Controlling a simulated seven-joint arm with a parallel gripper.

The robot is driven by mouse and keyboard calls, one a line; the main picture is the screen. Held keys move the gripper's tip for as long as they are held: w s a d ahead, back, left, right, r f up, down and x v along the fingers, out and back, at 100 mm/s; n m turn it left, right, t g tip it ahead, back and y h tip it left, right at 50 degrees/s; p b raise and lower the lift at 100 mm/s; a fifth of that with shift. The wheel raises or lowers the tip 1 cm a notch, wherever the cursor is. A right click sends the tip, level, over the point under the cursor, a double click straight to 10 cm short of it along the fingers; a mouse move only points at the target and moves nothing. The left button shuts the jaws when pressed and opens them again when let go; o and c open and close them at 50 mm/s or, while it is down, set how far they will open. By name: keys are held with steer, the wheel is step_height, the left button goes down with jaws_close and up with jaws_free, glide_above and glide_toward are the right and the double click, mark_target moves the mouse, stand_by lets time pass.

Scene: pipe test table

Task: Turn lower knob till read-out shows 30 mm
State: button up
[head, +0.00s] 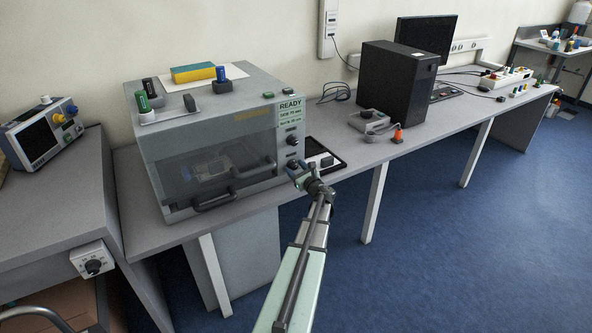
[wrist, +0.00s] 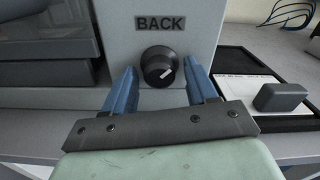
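The grey test machine (head: 215,135) stands on the bench with a pale green read-out (head: 290,108) at its front right. The read-out's top line says READY; the smaller lines under it are too small to read surely. An upper knob (head: 292,140) sits below the read-out. The lower knob (wrist: 158,66), black with a white pointer line, is under the label BACK in the wrist view. Its pointer slants up to the right. My gripper (wrist: 160,76) is open, with one blue finger on each side of this knob and visible gaps. In the head view my gripper (head: 298,171) largely hides the lower knob.
A dark-edged tray (head: 338,170) with a white sheet and a grey block (wrist: 280,97) lies just right of the machine.

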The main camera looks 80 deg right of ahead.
steer(key=shift+o, duration=0.2)
steer(key=v, duration=1.4)
steer(key=shift+w+d+n, duration=0.1)
steer(key=shift+n, duration=0.2)
